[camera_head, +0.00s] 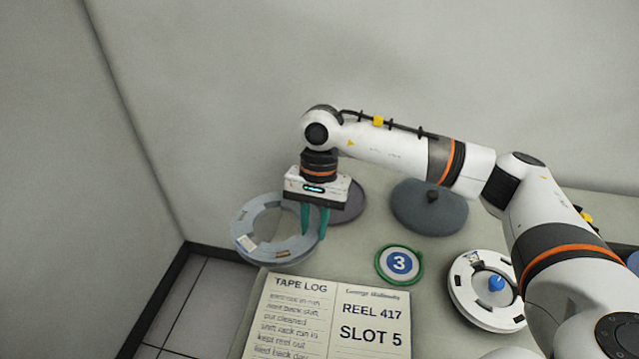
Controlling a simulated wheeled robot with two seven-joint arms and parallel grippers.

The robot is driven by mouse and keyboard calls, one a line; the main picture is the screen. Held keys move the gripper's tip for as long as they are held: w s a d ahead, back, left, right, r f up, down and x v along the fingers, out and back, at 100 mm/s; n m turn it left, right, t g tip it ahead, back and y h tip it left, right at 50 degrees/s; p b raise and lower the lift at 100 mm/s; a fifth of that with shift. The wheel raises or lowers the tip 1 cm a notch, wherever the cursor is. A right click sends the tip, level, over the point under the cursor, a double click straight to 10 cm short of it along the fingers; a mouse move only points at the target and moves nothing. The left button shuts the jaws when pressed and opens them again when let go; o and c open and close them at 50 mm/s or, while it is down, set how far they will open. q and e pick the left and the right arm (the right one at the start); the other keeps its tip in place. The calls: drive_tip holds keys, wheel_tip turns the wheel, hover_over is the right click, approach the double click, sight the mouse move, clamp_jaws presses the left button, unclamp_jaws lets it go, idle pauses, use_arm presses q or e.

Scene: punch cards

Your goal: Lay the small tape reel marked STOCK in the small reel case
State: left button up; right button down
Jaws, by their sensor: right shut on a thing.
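My right gripper (315,222) points down at the back left of the table, its teal fingers at the right rim of a pale blue-grey ring-shaped reel (243,235). It is shut on that rim. The reel has small pale labels, but I cannot read STOCK on it. It reaches left past the table edge; whether it is lifted or resting is unclear. A round dark grey piece (352,207) is partly hidden behind the gripper. A round blue-grey lid-like piece with a knob (450,215) lies further right. I cannot tell which one is the small reel case. My left gripper is out of view.
An open tape log (345,320) lies at the front, reading REEL 417, SLOT 5. A green-rimmed disc marked 3 (399,263) and a white reel with a blue knob (465,305) lie to its right. My right arm covers the table's right side. A wall stands behind.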

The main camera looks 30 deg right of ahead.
drive_tip(key=w+d+m, duration=0.1)
drive_tip(key=w+m, duration=0.1)
drive_tip(key=w+m+t, duration=0.1)
drive_tip(key=m, duration=0.1)
drive_tip(key=w+d+f+m+y+b, duration=0.1)
drive_tip(key=w+m, duration=0.1)
drive_tip(key=m, duration=0.1)
drive_tip(key=shift+w+d, duration=0.3)
drive_tip(key=shift+w, duration=0.05)
drive_tip(key=w+d+f+m+t+b, duration=0.1)
drive_tip(key=w+d+f+m, duration=0.1)
drive_tip(key=m, duration=0.1)
drive_tip(key=w+d+f+m+t+b, duration=0.1)
drive_tip(key=w+d+f+m+b, duration=0.1)
drive_tip(key=f+m, duration=0.1)
drive_tip(key=w+d+f+m+b, duration=0.1)
drive_tip(key=w+d+f+m, duration=0.1)
drive_tip(key=m, duration=0.2)
drive_tip(key=shift+d+f+t+h+b, duration=0.2)
drive_tip(key=shift+t+h+b, duration=0.1)
drive_tip(key=shift+t+h, duration=0.1)
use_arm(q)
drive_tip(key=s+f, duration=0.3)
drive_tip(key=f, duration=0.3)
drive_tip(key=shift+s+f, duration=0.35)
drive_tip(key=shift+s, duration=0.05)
use_arm(e)
drive_tip(key=shift+f, duration=0.35)
